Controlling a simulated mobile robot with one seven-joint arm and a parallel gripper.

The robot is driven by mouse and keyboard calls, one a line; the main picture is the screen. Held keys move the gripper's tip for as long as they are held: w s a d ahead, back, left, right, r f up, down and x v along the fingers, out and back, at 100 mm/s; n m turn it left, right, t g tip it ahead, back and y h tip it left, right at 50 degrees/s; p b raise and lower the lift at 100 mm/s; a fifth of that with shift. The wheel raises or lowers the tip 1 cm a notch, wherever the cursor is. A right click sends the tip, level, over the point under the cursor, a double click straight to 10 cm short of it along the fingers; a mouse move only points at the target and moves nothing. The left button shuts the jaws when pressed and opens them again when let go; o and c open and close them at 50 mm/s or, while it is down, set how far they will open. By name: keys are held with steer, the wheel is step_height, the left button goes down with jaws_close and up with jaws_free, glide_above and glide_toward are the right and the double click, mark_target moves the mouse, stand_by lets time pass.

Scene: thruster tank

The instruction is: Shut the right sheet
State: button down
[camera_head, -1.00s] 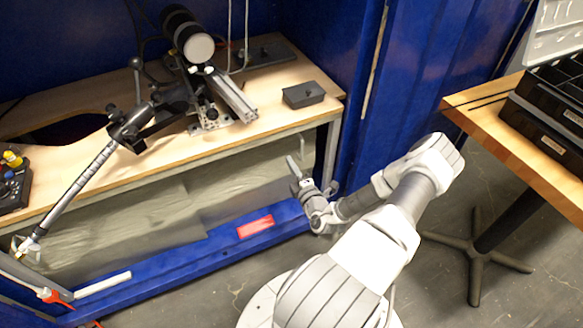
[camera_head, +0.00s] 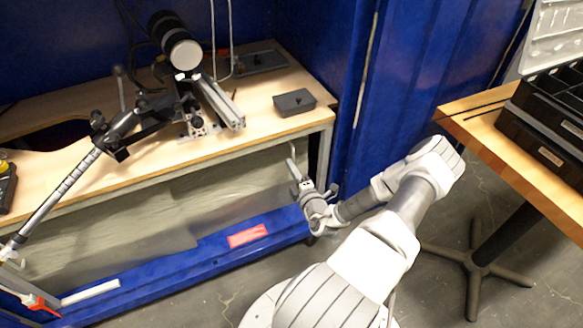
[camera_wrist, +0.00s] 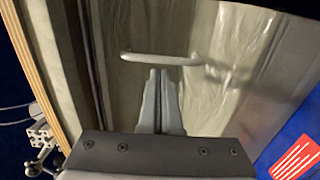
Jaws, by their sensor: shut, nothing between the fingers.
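The right sheet (camera_wrist: 225,50) is a pale, see-through, rippled panel under the bench; in the head view it shows left of my gripper (camera_head: 230,185). A light bar handle (camera_wrist: 160,59) crosses just beyond my fingertips in the wrist view. My gripper (camera_wrist: 161,73) is shut and empty, its tips close to the middle of the handle; I cannot tell whether they touch. In the head view my gripper (camera_head: 297,178) is low in front of the bench's right end, beside the leg. How far the sheet stands open is unclear.
The wooden bench (camera_head: 245,120) carries clamped equipment (camera_head: 180,50) and a small dark box (camera_head: 294,102). A blue ledge (camera_head: 150,275) with a red label (camera_head: 248,235) runs below. A second table (camera_head: 500,140) with black cases stands right.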

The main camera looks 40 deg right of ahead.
steer(key=shift+s+d+p, duration=0.15)
steer(key=shift+s+d, duration=0.1)
steer(key=shift+d, duration=0.65)
steer(key=shift+s+d+p, duration=0.2)
steer(key=shift+s+d, duration=0.05)
steer(key=shift+d, duration=0.65)
steer(key=shift+s+d+p, duration=0.15)
steer(key=shift+s+d, duration=0.1)
steer(key=shift+d, duration=0.65)
